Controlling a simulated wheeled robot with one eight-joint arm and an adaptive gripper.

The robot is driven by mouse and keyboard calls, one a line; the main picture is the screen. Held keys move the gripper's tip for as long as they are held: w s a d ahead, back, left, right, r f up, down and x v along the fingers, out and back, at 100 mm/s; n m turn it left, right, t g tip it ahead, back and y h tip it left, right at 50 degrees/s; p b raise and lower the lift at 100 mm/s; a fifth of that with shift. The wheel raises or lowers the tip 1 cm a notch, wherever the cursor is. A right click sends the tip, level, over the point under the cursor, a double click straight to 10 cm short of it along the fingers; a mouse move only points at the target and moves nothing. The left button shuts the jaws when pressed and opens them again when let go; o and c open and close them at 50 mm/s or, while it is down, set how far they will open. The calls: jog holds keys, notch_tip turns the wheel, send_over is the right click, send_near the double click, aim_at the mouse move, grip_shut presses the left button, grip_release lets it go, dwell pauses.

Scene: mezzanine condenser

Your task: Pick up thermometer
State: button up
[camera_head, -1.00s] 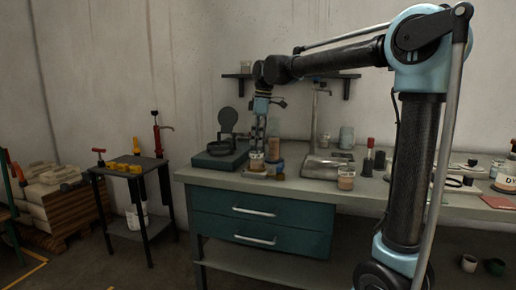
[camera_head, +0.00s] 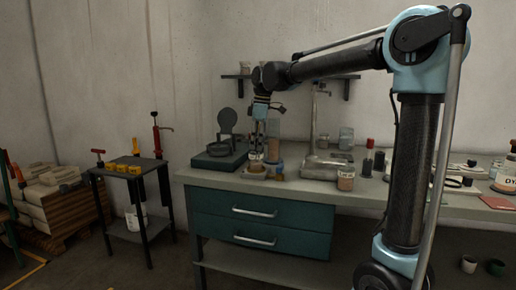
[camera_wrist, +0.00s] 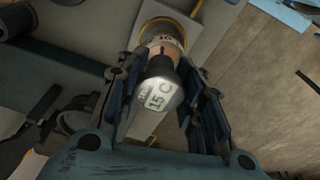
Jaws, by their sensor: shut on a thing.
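The thermometer is too small to make out clearly there.
A dark green device with a round pan (camera_head: 222,150) stands just left of my gripper. A wall shelf (camera_head: 237,76) hangs behind.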

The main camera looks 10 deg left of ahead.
jog(key=shift+c, duration=0.2)
notch_tip(320, 180, up, 10)
jog(key=shift+f, duration=0.1)
dwell(0.3)
